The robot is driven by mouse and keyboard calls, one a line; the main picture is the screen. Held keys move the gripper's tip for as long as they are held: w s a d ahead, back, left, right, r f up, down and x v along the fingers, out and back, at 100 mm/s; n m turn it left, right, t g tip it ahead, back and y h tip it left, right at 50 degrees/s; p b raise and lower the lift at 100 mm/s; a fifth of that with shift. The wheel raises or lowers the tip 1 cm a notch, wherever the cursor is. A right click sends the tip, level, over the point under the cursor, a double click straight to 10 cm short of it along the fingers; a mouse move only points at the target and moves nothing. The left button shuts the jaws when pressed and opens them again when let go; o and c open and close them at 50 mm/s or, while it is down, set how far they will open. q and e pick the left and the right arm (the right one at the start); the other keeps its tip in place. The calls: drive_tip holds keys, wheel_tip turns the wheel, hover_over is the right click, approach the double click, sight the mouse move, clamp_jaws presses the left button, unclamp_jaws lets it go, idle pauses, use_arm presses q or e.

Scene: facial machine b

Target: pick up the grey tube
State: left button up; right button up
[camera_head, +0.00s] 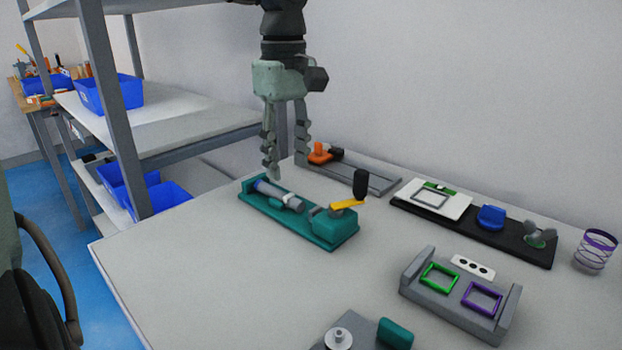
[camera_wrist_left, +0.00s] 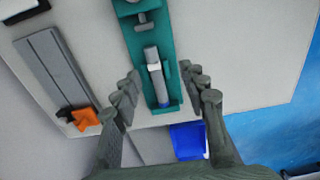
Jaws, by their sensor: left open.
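The grey tube (camera_head: 277,194) lies in a long teal fixture (camera_head: 334,232) on the table; its end towards the shelf is blue. In the left wrist view the tube (camera_wrist_left: 156,74) lies along the teal fixture (camera_wrist_left: 169,42), in the gap between my fingers. My left gripper (camera_head: 285,166) points down, open and empty, above the shelf-side end of the fixture. Its fingertips also frame the tube in the left wrist view (camera_wrist_left: 159,77). They look apart from the tube. My right gripper is not in view.
The fixture carries a black-knobbed yellow lever (camera_head: 347,203). Behind it lies a grey rail with an orange clamp (camera_head: 319,153). To the right are a black board (camera_head: 470,225), a grey frame holder (camera_head: 440,302) and a wire cup (camera_head: 596,252). The table's left front is clear.

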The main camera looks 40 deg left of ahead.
sight(296, 199)
use_arm(q)
drive_tip(key=shift+w, duration=0.35)
drive_tip(key=shift+f, duration=0.35)
drive_tip(key=f, duration=0.7)
drive_tip(key=shift+w+d, duration=0.2)
drive_tip(key=shift+d, duration=0.1)
drive_tip(key=shift+c, duration=0.2)
clamp_jaws()
